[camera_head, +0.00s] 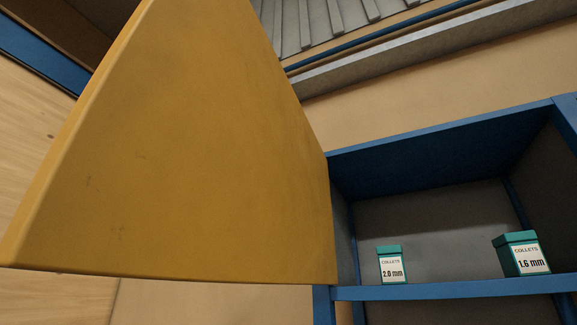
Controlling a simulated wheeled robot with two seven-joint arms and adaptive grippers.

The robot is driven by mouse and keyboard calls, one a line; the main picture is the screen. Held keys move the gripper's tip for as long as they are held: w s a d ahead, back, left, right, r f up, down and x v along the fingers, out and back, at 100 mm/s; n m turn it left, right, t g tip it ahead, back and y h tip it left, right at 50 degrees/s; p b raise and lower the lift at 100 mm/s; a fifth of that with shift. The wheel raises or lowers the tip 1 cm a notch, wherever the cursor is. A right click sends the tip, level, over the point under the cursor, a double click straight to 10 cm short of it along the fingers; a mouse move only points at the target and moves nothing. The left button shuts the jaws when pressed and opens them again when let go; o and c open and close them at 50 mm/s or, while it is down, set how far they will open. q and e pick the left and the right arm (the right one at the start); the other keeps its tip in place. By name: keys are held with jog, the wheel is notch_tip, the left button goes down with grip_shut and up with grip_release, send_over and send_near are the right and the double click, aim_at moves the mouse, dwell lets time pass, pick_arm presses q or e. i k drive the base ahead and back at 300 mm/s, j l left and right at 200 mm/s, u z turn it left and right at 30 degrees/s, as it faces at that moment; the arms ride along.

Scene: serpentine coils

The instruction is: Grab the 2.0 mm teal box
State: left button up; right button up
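The teal box labelled "COLLETS 2.0 mm" (391,252) stands upright in the left part of a blue-framed cabinet compartment, near its front edge. A second teal box labelled "COLLETS 1.6 mm" (517,242) stands to its right on the same shelf and looks larger. The two boxes are apart. Neither of my grippers shows in the head view.
A large yellow door panel (190,150) stands open at the compartment's left side and fills the left half of the view. The blue shelf edge (450,290) runs below the boxes. Free shelf room lies between the boxes. A grey ribbed surface (335,20) shows at the top.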

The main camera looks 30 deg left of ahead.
aim_at(392, 269)
jog(key=k+j, duration=0.1)
jog(key=j, duration=0.2)
jog(key=k+j+u, duration=0.15)
jog(key=j, duration=0.4)
jog(key=k+j+z, duration=0.1)
jog(key=j+z, duration=0.35)
jog(key=j, duration=0.15)
jog(key=i+l, duration=0.3)
jog(key=l, duration=0.2)
